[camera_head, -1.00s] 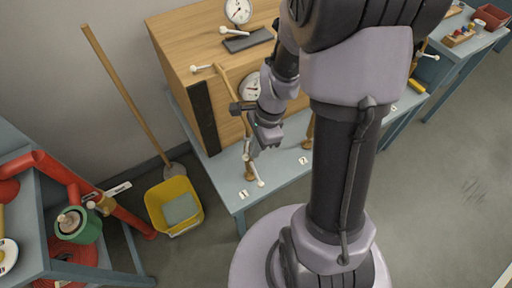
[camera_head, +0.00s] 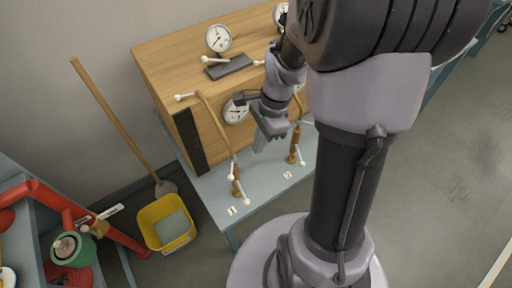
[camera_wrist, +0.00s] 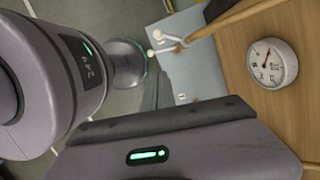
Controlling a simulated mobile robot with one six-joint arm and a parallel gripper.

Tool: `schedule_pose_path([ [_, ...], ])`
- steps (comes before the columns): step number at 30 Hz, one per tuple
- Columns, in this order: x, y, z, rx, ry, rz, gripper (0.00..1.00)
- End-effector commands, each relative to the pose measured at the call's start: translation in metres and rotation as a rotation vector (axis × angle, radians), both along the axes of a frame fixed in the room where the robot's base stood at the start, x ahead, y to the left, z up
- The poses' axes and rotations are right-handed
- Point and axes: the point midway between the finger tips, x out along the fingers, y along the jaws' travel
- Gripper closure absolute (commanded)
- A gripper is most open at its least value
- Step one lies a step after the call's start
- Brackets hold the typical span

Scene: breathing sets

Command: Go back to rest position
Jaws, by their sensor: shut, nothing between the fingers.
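My gripper (camera_head: 260,146) is shut and empty in the head view. It points down over the blue-grey bench (camera_head: 214,187), in front of the wooden cabinet (camera_head: 160,72). In the picture it lies between the left brass pipe (camera_head: 211,116) with white-tipped handles and the right brass pipe (camera_head: 295,140). It appears clear of both. My upper arm and column cover the right part of the cabinet and bench.
A round gauge (camera_head: 218,39) sits on the cabinet top, and another gauge (camera_head: 236,109) is on its front. It has a dark side panel (camera_head: 188,140). A yellow bucket (camera_head: 154,236) and a long-handled tool (camera_head: 115,122) stand left. Red pipework (camera_head: 50,198) and a green reel (camera_head: 70,250) are at far left. Open floor lies right.

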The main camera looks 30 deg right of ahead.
Motion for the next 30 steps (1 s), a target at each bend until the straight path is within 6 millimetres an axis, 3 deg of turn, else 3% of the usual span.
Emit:
schedule_pose_path([
  [15,0.000,0.004,0.007,-0.011,-0.023,0.035,1.00],
  [17,0.000,0.017,0.023,-0.040,-0.083,0.136,1.00],
  [19,-0.007,0.044,0.052,-0.097,-0.199,0.337,1.00],
  [21,-0.023,0.074,0.080,-0.168,-0.327,0.573,1.00],
  [24,-0.053,0.107,0.105,-0.266,-0.490,0.871,1.00],
  [30,-0.090,0.135,0.122,-0.390,-0.665,1.189,1.00],
])
